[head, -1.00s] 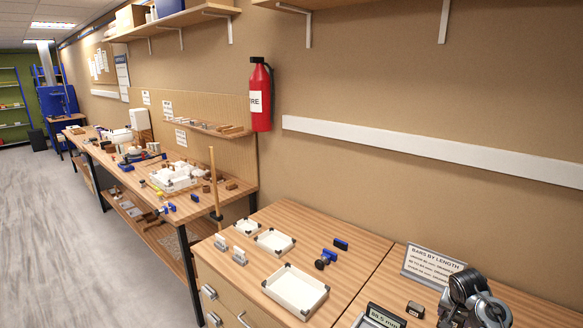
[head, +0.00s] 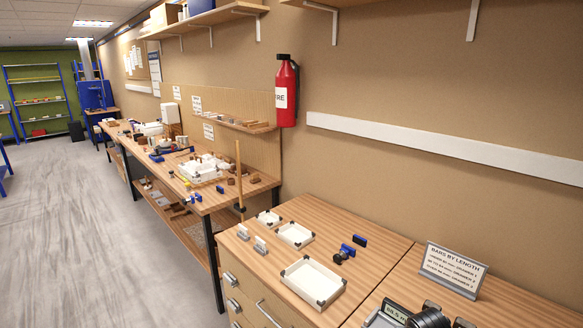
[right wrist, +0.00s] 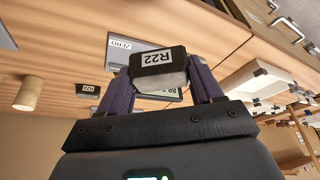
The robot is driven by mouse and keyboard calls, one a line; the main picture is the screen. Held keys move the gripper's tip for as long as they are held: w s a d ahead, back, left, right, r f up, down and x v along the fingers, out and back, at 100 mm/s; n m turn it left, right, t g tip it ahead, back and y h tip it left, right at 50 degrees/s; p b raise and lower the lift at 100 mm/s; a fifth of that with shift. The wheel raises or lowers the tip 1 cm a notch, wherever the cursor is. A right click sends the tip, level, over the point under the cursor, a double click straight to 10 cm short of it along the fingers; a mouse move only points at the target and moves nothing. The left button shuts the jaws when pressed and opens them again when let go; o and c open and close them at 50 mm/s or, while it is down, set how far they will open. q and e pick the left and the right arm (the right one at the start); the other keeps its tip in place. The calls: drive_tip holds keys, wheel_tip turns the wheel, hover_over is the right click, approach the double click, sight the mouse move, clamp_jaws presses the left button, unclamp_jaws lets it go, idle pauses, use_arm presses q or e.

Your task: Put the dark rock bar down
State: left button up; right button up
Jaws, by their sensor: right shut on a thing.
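The dark rock bar (right wrist: 160,62), with a white R22 label, is between the two fingers of my right gripper (right wrist: 158,80) in the right wrist view. The fingers press on its two sides and a paler grey face shows below the label. A grey digital readout (right wrist: 165,95) shows partly behind the bar, so I cannot tell whether the bar touches anything underneath. In the head view only part of my right arm shows at the bottom edge; the bar cannot be made out there. My left gripper is not in view.
A "bars by length" sign (head: 453,270) stands on the wooden bench. The readout (head: 388,316) is at the bottom edge. White trays (head: 313,281) and small blue-and-black items (head: 345,252) lie further left. Another small dark labelled block (right wrist: 88,89) lies in the right wrist view.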

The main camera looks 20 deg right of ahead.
drive_tip(key=w+a+n+y, duration=0.15)
drive_tip(key=a+n, duration=0.25)
drive_tip(key=a, duration=0.8)
drive_tip(key=w+a+n+y, duration=0.1)
drive_tip(key=w+a+n, duration=0.2)
drive_tip(key=a, duration=1)
drive_tip(key=s+r+p, duration=0.9)
drive_tip(key=r+p, duration=0.1)
drive_tip(key=p, duration=0.5)
drive_tip(key=shift+d+r+t, duration=0.4)
drive_tip(key=shift+d+m, duration=0.1)
drive_tip(key=shift+m, duration=0.2)
